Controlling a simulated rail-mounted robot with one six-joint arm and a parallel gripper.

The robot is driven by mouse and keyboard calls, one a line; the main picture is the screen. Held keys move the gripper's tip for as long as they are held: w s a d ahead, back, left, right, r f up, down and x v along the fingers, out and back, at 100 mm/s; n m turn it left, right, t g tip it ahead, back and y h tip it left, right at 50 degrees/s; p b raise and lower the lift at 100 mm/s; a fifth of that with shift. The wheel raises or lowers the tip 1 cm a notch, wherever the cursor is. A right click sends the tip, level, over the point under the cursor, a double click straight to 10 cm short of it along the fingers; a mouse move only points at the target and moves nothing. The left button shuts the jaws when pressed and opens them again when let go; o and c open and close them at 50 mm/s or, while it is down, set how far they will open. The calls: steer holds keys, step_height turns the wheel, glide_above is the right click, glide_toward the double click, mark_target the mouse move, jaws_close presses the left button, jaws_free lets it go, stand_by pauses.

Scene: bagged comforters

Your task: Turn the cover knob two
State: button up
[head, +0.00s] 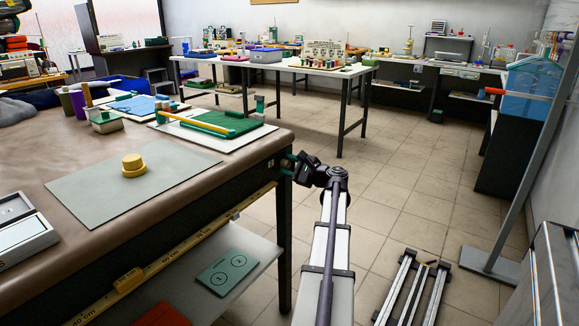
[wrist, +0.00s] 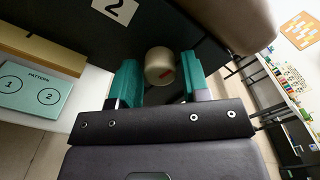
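The cover knob (wrist: 160,66) is a round cream knob with a small red mark on its face. It sticks out from the dark side of the table, below a white label (wrist: 116,9) with a "2". My gripper (wrist: 160,60) is open, with one teal finger on each side of the knob. Gaps show between the fingers and the knob, so it is not gripped. In the head view my gripper (head: 288,165) is at the right end of the brown-topped table (head: 120,152); the knob cannot be made out there.
A pattern card (head: 227,272) with circles 1 and 2 lies on the shelf under the table. A yellow ruler strip (head: 185,247) runs along the table's front. A yellow round piece (head: 133,164) sits on a grey mat.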

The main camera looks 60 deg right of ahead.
steer(key=shift+o, duration=1.2)
steer(key=s, duration=1)
steer(key=shift+s, duration=0.4)
steer(key=shift+d, duration=0.1)
